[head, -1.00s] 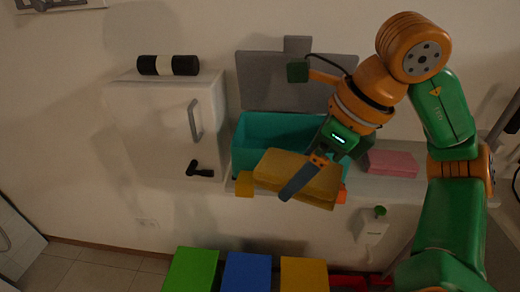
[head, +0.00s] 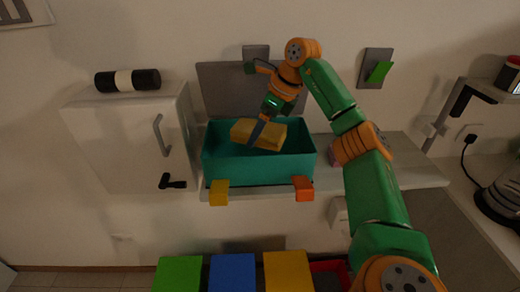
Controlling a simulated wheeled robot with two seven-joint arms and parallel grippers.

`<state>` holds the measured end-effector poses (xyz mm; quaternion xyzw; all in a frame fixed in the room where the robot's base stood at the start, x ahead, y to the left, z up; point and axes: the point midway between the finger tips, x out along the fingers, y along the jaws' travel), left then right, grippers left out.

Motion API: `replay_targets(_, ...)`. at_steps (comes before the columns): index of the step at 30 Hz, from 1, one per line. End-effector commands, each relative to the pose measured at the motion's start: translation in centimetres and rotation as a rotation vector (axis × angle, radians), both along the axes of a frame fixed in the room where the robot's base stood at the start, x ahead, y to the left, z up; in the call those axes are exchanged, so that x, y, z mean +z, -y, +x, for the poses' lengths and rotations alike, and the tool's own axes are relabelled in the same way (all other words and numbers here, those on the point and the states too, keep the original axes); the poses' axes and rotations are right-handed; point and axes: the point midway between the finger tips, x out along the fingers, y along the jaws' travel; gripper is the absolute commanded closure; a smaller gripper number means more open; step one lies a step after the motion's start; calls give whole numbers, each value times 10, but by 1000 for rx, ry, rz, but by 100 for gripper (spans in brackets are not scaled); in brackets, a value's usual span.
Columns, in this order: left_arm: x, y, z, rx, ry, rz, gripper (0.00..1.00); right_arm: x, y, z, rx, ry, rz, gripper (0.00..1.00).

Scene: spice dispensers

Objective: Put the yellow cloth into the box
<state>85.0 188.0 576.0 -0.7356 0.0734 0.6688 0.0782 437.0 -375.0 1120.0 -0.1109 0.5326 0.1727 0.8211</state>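The yellow cloth (head: 267,135) is a folded, mustard-coloured block, over the opening of the teal box (head: 250,171). The box stands on a shelf against the wall. My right gripper (head: 258,130) reaches in from the right, with a grey finger across the front of the cloth. It appears shut on the cloth; its other finger is hidden behind it. The cloth overlaps the box's inside in this view, and I cannot tell whether it touches the bottom. My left gripper is not in view.
A yellow tab (head: 219,193) and an orange tab (head: 303,189) are at the box's front. A white cabinet (head: 130,145) with a black-and-white roll (head: 128,80) on top stands left. Green, blue and yellow blocks (head: 232,273) are below.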

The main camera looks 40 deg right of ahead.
Motion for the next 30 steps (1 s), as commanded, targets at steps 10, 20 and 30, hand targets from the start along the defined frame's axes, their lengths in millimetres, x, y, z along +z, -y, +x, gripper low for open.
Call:
replay_targets(10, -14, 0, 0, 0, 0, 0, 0, -66, 0, -1, 0, -4, 0, 68)
replay_targets(20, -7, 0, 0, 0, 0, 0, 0, -75, 2, 3, -1, 1, 2, 68)
replay_targets(30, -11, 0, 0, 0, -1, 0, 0, -85, 2, 2, 2, -6, 1, 0)
